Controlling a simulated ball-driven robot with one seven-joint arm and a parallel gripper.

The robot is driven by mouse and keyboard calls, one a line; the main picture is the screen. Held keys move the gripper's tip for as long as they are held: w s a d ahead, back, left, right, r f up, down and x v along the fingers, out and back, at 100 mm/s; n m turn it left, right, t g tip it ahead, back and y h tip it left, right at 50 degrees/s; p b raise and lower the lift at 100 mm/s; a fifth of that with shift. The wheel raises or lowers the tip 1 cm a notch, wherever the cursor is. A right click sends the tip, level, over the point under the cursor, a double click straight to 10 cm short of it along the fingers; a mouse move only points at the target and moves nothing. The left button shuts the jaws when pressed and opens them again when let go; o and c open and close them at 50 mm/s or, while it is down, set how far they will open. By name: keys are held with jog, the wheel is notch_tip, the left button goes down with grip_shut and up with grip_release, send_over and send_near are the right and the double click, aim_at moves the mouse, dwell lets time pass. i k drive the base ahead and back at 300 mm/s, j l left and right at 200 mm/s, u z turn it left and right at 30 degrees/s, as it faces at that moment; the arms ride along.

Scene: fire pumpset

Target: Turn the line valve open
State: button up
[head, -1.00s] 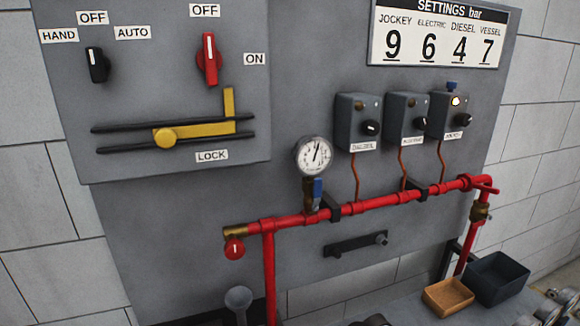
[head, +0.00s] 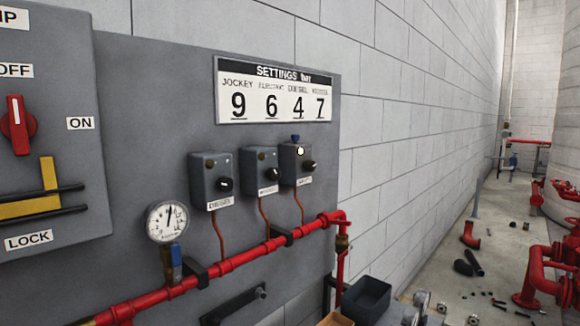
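No valve in view carries a readable "line valve" label, so I cannot tell which one is meant. A small valve with a blue lever (head: 176,262) hangs below the round gauge (head: 167,222), and its lever points up and down. A brass fitting (head: 342,243) sits at the right end of the red pipe (head: 252,254), just below a short red piece. Red pipework (head: 548,272) with round flanges stands on the floor at the far right. My gripper is not in view.
The grey panel holds three switch boxes (head: 211,180), a settings board (head: 274,92), and a red switch (head: 17,125). A dark bin (head: 366,299) stands below the pipe's right end. Loose parts (head: 465,265) lie on the floor; an open aisle runs along the block wall.

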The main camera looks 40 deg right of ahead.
aim_at(343, 255)
jog(key=z, duration=1)
jog(key=i+l+u, duration=0.2)
jog(key=i+l, duration=0.25)
jog(key=l+u, duration=0.2)
jog(key=l, duration=0.75)
jog(key=k+l+u, duration=0.15)
jog(key=k, duration=0.35)
jog(key=l, duration=0.1)
